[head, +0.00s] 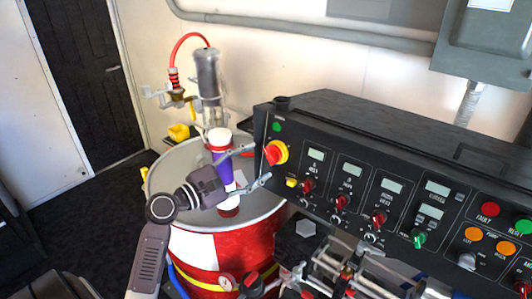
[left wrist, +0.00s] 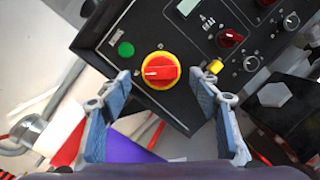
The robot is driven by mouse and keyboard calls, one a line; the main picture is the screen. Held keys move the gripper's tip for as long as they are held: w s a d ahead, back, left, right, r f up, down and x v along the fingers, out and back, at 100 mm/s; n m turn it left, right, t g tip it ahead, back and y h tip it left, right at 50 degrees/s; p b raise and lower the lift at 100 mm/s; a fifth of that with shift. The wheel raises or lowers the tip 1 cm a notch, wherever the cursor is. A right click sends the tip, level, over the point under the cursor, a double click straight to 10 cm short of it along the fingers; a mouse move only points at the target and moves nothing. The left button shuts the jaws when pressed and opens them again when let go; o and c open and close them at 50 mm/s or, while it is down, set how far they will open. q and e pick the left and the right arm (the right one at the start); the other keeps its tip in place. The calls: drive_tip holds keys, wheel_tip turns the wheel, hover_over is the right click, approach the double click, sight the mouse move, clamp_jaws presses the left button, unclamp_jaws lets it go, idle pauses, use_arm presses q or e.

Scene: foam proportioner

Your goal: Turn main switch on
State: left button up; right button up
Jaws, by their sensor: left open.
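The main switch is a red rotary knob on a yellow ring (head: 276,153) at the left end of the black control panel (head: 330,195). It also shows in the left wrist view (left wrist: 160,70), with a green round light (left wrist: 126,49) at its upper left. My left gripper (head: 260,166) is open in front of the panel's left end. In the left wrist view its two blue-padded fingers (left wrist: 163,100) stand on either side below the knob, apart from it. I cannot see contact with the knob. My right gripper is not clearly in view.
A small yellow button (left wrist: 215,67) sits right of the switch, close to the right finger. A red drum (head: 215,255) with an open grey top stands behind my left arm. More red knobs and displays line the panel to the right.

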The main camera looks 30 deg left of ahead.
sight(269, 157)
use_arm(q)
drive_tip(key=p+x, duration=0.1)
drive_tip(key=x, duration=0.3)
drive_tip(key=shift+w+f, duration=0.15)
drive_tip(key=c, duration=1.2)
drive_tip(key=shift+o, duration=0.2)
